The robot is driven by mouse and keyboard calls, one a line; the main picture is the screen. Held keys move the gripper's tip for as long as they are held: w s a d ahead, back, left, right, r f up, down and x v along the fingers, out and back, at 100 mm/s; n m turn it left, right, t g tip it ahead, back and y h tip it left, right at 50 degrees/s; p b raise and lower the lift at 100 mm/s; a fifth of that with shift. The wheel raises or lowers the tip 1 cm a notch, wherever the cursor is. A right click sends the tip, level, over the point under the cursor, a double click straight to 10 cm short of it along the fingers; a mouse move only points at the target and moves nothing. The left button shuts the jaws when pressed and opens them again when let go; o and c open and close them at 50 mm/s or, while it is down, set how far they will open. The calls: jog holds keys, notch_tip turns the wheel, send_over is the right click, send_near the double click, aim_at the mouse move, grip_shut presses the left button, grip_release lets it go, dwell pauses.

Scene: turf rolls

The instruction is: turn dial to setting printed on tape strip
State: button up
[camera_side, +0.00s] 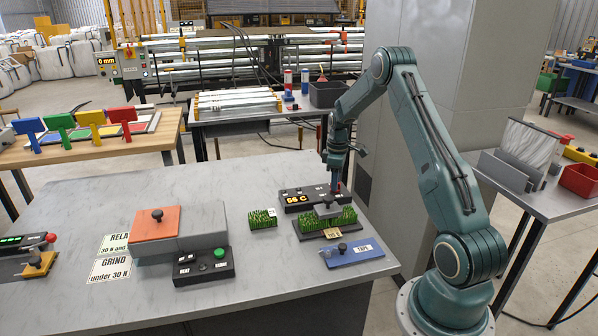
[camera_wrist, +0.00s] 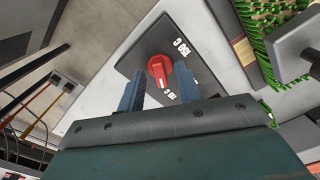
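The red dial (camera_wrist: 158,72) with a white pointer mark sits on a dark control box in the wrist view. White labels stand beside it; one reads 150 C, the other is partly hidden by a finger. My gripper (camera_wrist: 157,68) is open, with one blue finger on each side of the dial and gaps visible; I cannot tell how far above it the tips are. In the side view my gripper (camera_side: 335,187) is at the right end of the control box (camera_side: 291,206), whose orange display seems to read 66 C. A small tan strip (camera_side: 331,233) lies at the turf tray's front; its print is unreadable.
A turf piece (camera_side: 330,218) under a grey block with a knob stands just in front of the control box. A small turf piece (camera_side: 262,219), a blue plate (camera_side: 352,253) and a green-button box (camera_side: 203,267) lie nearby.

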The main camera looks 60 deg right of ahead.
notch_tip(320, 180, up, 14)
dwell(0.9)
jog(key=s+a+r+t, duration=0.1)
jog(key=a+r, duration=0.3)
jog(key=a, duration=0.4)
jog(key=s+a+r+m+t+h, duration=0.1)
jog(key=s+a+r, duration=0.1)
jog(key=a+r, duration=0.4)
jog(key=s+a+r+t, duration=0.1)
jog(key=a+r, duration=0.2)
jog(key=a, duration=0.6)
jog(key=s+a+f+m+t+y, duration=0.1)
jog(key=s+a+m+t, duration=0.1)
jog(key=s+a, duration=1.2)
jog(key=shift+s+a+f+t, duration=0.2)
jog(key=shift+s+f+t, duration=0.15)
jog(key=shift+s, duration=0.8)
